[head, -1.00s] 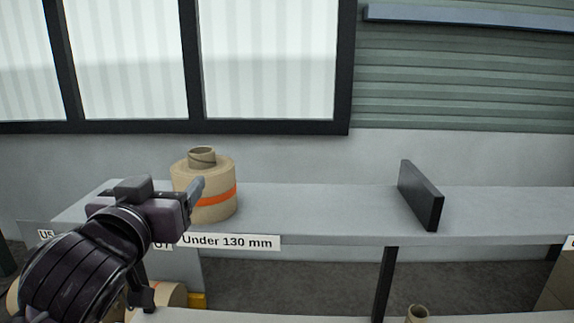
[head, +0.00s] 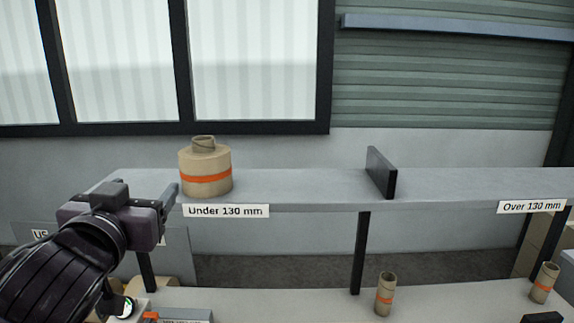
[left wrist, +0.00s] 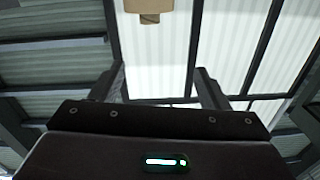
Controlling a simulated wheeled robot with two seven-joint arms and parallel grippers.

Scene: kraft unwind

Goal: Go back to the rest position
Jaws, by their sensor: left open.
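My left gripper (head: 168,198) is at the left of the head view, in front of the shelf's left end. In the left wrist view its two fingers (left wrist: 160,82) stand apart with nothing between them. A kraft paper roll (head: 205,172) with an orange band and a core on top stands upright on the shelf, just right of the gripper and apart from it.
The grey shelf (head: 300,186) carries an "Under 130 mm" label (head: 226,211), a dark divider (head: 381,173) and an "Over 130 mm" label (head: 531,206). Below, two small banded cores (head: 384,295) (head: 544,283) stand on a lower surface (head: 270,303). The shelf right of the divider is clear.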

